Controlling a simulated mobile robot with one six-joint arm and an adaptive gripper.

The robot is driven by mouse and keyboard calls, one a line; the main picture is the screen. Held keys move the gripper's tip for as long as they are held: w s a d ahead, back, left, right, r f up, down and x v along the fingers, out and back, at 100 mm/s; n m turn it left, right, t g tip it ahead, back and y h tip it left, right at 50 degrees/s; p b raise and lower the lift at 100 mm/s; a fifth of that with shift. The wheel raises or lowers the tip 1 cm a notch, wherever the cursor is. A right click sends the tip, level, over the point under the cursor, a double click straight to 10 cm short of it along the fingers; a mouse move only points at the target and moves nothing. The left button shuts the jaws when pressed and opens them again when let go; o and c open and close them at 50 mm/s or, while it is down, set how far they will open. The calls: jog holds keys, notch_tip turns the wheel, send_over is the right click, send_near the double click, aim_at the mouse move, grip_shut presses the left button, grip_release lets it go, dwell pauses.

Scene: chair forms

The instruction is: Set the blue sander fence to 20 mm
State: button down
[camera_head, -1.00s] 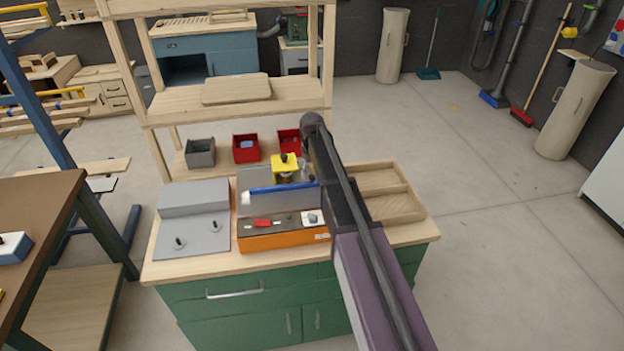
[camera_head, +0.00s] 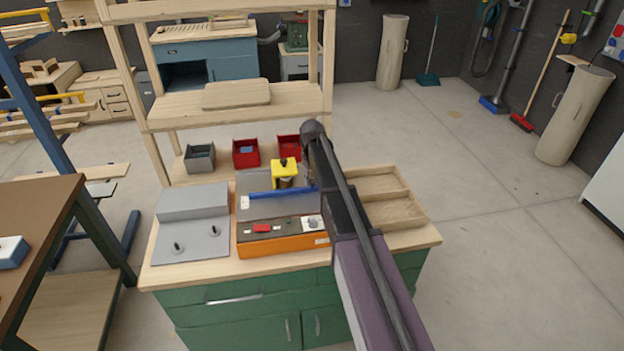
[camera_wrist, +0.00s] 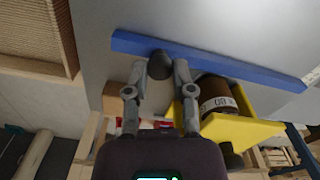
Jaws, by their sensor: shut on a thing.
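The blue fence (camera_head: 280,194) lies across the grey plate of the sander (camera_head: 285,243), which has an orange base, a red switch and a small dial. It also shows as a long bar in the wrist view (camera_wrist: 215,62). My gripper (camera_wrist: 158,78) is shut on a dark round knob (camera_wrist: 160,64) beside the fence. A yellow guard (camera_head: 285,170) stands behind the fence; in the wrist view a brown cylinder with a printed label (camera_wrist: 215,98) is beside it. My arm hides the fence's right end in the head view.
A grey fixture with two black knobs (camera_head: 190,232) stands left of the sander on the green cabinet's wooden top. A wooden tray (camera_head: 395,205) lies to the right, close to my arm. Grey and red bins (camera_head: 246,152) and a wooden shelf frame stand behind.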

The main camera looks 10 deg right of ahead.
jog(key=shift+s, duration=0.55)
jog(key=shift+c, duration=2.3)
grip_release()
jog(key=shift+w, duration=0.15)
